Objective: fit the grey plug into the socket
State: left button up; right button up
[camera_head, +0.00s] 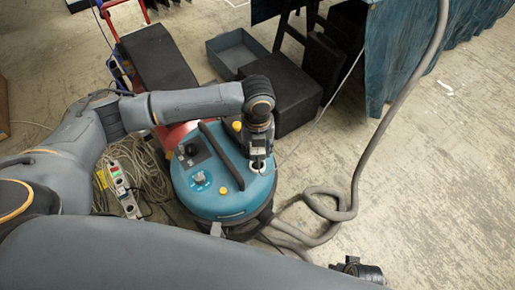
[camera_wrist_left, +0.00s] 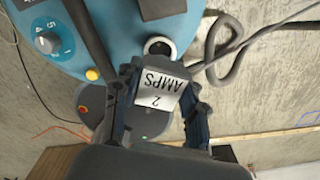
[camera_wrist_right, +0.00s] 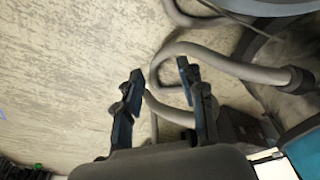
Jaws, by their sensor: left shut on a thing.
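The grey plug (camera_wrist_left: 152,72), with a white "2 AMPS" label, is held between the fingers of my left gripper (camera_wrist_left: 158,100). In the head view, my left gripper (camera_head: 258,153) points down over the right side of a round blue machine (camera_head: 205,205). A white-ringed round socket (camera_wrist_left: 160,47) with a dark middle lies just beyond the plug's end. Its pale ring also shows in the head view (camera_head: 258,168). The plug's tip is hidden, so I cannot tell whether it touches the socket. My right gripper (camera_wrist_right: 160,80) is open and empty, away from the machine's top.
A grey hose (camera_head: 355,185) loops on the floor right of the machine. A black handle (camera_head: 220,150) and yellow knobs stand on its top. A power strip (camera_head: 123,190) and coiled cable lie left. Dark boxes (camera_head: 280,90) stand behind.

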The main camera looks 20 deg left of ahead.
aim_at(258, 156)
pick_arm(q)
jog(key=shift+f+b, duration=0.8)
jog(key=shift+b, duration=0.05)
jog(key=shift+f+b, duration=0.55)
jog(key=shift+b, duration=0.05)
jog(key=shift+f+b, duration=0.3)
jog(key=shift+b, duration=0.05)
pick_arm(e)
notch_tip(258, 156, up, 13)
jog(key=w, duration=0.1)
jog(key=shift+w+t, duration=0.25)
jog(key=shift+t, duration=0.15)
jog(key=shift+r, duration=0.1)
pick_arm(q)
jog(key=shift+p, duration=0.4)
pick_arm(e)
jog(key=shift+s+x, duration=0.25)
jog(key=shift+x, duration=0.75)
jog(key=shift+s+x, duration=0.2)
jog(key=shift+x, duration=0.8)
jog(key=shift+w, duration=0.15)
